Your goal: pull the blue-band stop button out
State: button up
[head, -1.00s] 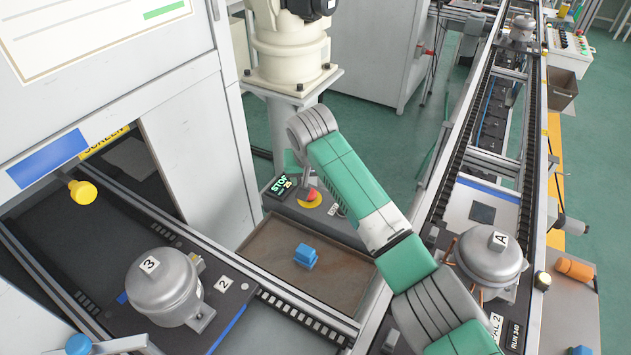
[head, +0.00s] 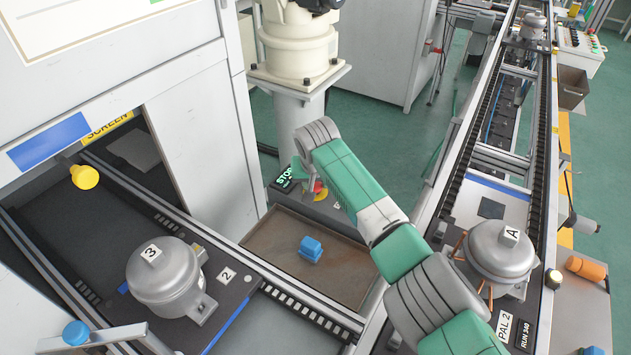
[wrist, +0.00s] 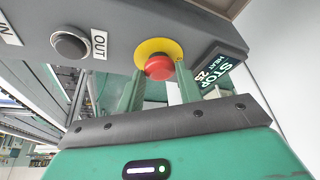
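The stop button (wrist: 159,67) is a red mushroom head on a yellow ring, on a grey control box (wrist: 215,22). A sign beside it reads STOP in green. No blue band is visible on the button. In the wrist view my gripper (wrist: 159,76) has two green fingers apart, one on each side of the red head, with a gap visible between them. Whether either finger touches the button cannot be told. In the head view the button (head: 320,189) is partly hidden behind my gripper (head: 309,188).
A black push button (wrist: 70,46) labelled OUT sits left on the same box. A brown tray (head: 272,240) with a blue block (head: 311,249) lies in front of the box. Compressor 3 (head: 165,278) stands left, compressor A (head: 499,252) right on a conveyor. A white column (head: 298,130) rises behind.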

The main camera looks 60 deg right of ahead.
grip_shut()
jog(key=r+p, duration=0.1)
jog(key=p, duration=0.1)
jog(key=shift+r+p, duration=0.4)
jog(key=shift+f, duration=0.1)
jog(key=o, duration=1.2)
grip_release()
jog(key=p+v, duration=0.2)
jog(key=v, duration=0.5)
jog(key=shift+a+r, duration=0.1)
jog(key=shift+r, duration=0.25)
